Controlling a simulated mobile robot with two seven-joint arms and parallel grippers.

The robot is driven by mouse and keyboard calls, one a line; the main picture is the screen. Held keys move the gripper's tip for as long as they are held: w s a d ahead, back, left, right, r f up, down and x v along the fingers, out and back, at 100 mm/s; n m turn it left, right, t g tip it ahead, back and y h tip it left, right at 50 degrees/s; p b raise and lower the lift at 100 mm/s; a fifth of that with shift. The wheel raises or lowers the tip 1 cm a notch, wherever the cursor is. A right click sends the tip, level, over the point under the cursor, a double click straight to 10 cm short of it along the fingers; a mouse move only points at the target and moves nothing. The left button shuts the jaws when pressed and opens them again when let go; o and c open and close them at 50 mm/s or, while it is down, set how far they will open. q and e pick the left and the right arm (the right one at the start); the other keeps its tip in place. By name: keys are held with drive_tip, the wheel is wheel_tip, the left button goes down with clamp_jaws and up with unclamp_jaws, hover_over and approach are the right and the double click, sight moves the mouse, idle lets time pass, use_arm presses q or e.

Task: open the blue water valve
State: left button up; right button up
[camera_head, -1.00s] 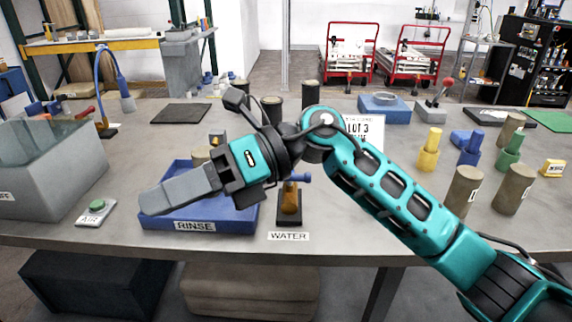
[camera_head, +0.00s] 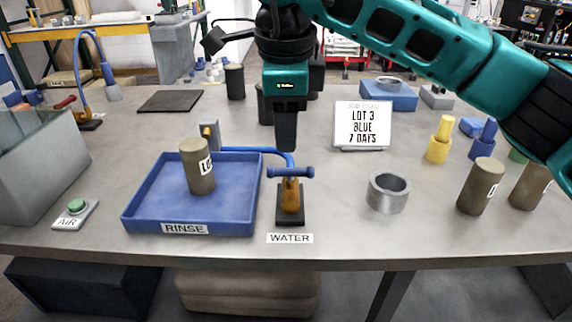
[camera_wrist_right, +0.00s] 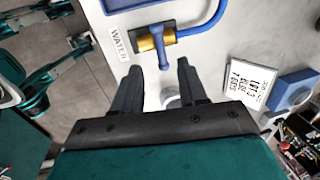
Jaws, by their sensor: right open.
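The water valve has a brass body (camera_head: 291,199) on a dark base, with a blue T-shaped handle (camera_head: 291,172) on top. It stands behind the WATER label (camera_head: 290,238), right of the blue RINSE tray. A blue pipe (camera_head: 258,151) runs from it toward the tray. My right gripper (camera_head: 286,145) points down above and behind the valve, apart from it. In the right wrist view its two fingers (camera_wrist_right: 155,85) are spread and empty, with the blue handle (camera_wrist_right: 160,48) beyond the fingertips.
The RINSE tray (camera_head: 135,215) holds a grey-brown cylinder (camera_head: 198,168). A metal ring (camera_head: 386,192) lies right of the valve. A sign reading LOT 3 BLUE 7 DAYS (camera_head: 361,124) stands behind it. The table between valve and ring is clear.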

sight(286, 169)
drive_tip(key=f, duration=0.3)
drive_tip(key=w+f, duration=0.1)
drive_tip(key=f, duration=0.4)
drive_tip(key=shift+w+f, duration=0.3)
drive_tip(key=shift+w, duration=0.05)
clamp_jaws()
